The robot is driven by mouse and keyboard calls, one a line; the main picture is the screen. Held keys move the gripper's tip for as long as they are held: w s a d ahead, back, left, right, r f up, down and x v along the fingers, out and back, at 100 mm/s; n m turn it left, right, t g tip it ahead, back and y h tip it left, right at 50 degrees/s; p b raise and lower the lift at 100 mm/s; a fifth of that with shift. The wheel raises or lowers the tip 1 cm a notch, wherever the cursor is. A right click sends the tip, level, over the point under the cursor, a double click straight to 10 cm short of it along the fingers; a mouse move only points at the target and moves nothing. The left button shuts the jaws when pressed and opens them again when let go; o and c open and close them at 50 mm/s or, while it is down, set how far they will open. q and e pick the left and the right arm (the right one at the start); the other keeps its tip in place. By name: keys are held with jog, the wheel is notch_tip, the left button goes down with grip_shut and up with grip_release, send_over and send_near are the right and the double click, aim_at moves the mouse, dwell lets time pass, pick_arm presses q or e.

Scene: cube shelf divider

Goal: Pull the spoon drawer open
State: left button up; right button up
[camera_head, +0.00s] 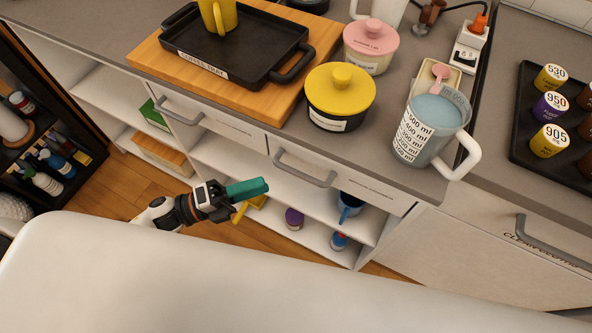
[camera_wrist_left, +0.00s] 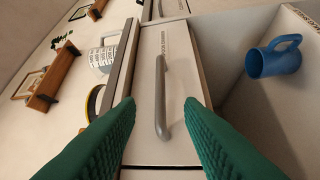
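Two white drawer fronts sit under the grey worktop, both shut. The right drawer (camera_head: 348,181) has a grey bar handle (camera_head: 304,170); the left one has its own handle (camera_head: 179,112). My left gripper (camera_head: 250,188) is in front of and left of the right drawer's handle. In the left wrist view, its green fingers (camera_wrist_left: 160,135) are open, with the handle (camera_wrist_left: 161,98) beyond and between them, seemingly untouched. My right gripper is not in view.
Open shelves below hold a blue mug (camera_head: 349,207), which also shows in the left wrist view (camera_wrist_left: 274,58), and a purple tin (camera_head: 294,219). On the worktop stand a yellow-lidded pot (camera_head: 340,95) and a measuring jug (camera_head: 427,130). Wooden floor (camera_head: 100,188) is clear at left.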

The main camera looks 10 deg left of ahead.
aim_at(296, 172)
pick_arm(q)
jog(key=p+x, duration=0.1)
jog(key=x, duration=0.8)
jog(key=shift+w+d, duration=0.15)
jog(key=shift+w, duration=0.05)
jog(key=shift+c, duration=0.3)
grip_shut()
